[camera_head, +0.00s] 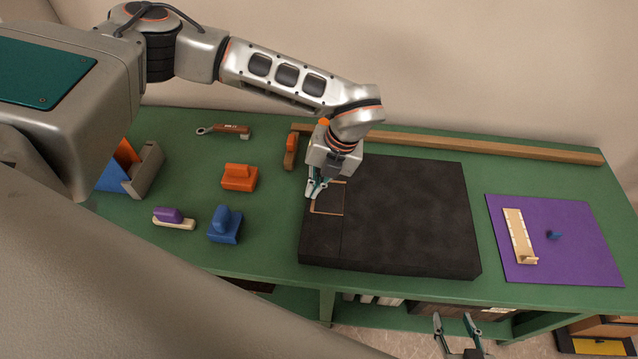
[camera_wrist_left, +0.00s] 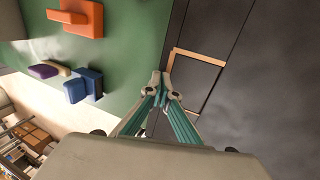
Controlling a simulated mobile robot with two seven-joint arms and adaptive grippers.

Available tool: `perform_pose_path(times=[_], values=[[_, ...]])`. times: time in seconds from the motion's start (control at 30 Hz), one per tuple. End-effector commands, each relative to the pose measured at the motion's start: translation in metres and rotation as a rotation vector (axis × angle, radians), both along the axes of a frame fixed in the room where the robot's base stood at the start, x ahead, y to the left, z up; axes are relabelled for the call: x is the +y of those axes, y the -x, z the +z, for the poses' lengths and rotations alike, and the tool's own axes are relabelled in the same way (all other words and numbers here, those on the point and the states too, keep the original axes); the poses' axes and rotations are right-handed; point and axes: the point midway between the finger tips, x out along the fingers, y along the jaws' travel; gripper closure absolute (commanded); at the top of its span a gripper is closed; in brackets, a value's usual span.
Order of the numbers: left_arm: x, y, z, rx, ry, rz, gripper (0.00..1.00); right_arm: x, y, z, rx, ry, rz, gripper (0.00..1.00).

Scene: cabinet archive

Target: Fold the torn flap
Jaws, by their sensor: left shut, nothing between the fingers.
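A thick dark slab (camera_head: 410,220) lies on the green table. Near its left edge, a small dark square with tan edge lines (camera_head: 331,200) appears to be the torn flap. It also shows in the left wrist view (camera_wrist_left: 194,80), looking flat, with its near part hidden by the gripper. My left gripper (camera_head: 313,194) is over the slab's left edge, at the left side of this square. In the left wrist view its fingertips (camera_wrist_left: 161,77) meet with nothing between them. Whether they touch the slab is unclear. My right gripper (camera_head: 455,319) is open and empty, beyond the table's front edge.
An orange block (camera_head: 239,178), a blue block (camera_head: 225,226) and a purple-topped brush (camera_head: 173,218) stand left of the slab. A wooden bar (camera_head: 450,143) runs along the back. A purple mat (camera_head: 580,245) with a cream ruler-like piece (camera_head: 519,236) lies right.

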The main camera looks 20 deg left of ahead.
Motion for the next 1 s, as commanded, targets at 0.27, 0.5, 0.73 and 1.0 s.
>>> perform_pose_path(times=[0.27,0.5,0.73,1.0], values=[[0.000,-0.001,0.007,-0.001,0.000,0.001,1.00,0.000,-0.001,0.005,-0.001,0.000,-0.001,0.60],[0.000,-0.001,0.032,-0.002,-0.001,0.000,1.00,0.000,-0.003,0.025,-0.008,0.000,0.000,0.60],[0.000,-0.001,0.056,-0.001,0.000,0.000,1.00,0.000,-0.004,0.043,-0.013,-0.001,0.000,0.60],[0.000,0.000,0.081,0.000,0.000,0.000,1.00,0.000,-0.001,0.052,-0.002,0.003,0.000,0.60]])
